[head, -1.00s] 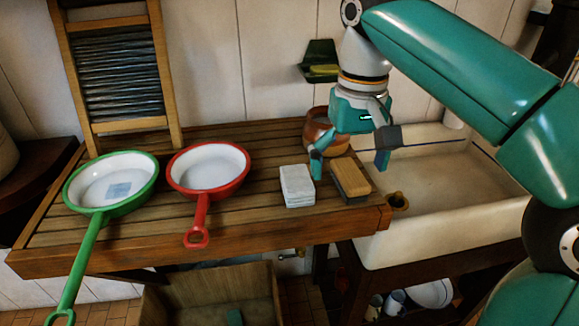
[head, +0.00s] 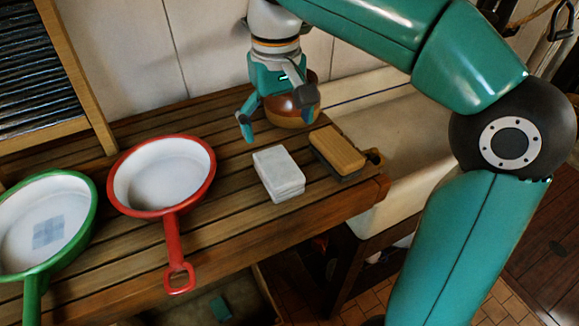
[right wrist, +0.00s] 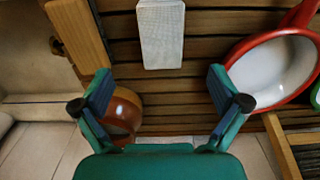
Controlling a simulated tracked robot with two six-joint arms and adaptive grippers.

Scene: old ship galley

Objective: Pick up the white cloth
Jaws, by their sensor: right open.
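The white cloth (head: 279,172) lies folded in a neat block on the slatted wooden board (head: 225,218), between the red pan and a brush-like block. It also shows at the top middle of the right wrist view (right wrist: 161,35). My right gripper (head: 275,112) is open and empty. It hangs above the board behind the cloth, apart from it. In the right wrist view its two fingers (right wrist: 161,83) are spread, with the cloth beyond the gap between them. My left gripper is not in view.
A red pan (head: 160,180) stands left of the cloth, and a green pan (head: 45,225) is farther left. A wooden-topped block (head: 338,150) lies close on the right. A brown pot (head: 290,112) stands behind my right gripper. The sink (head: 410,130) is at the right.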

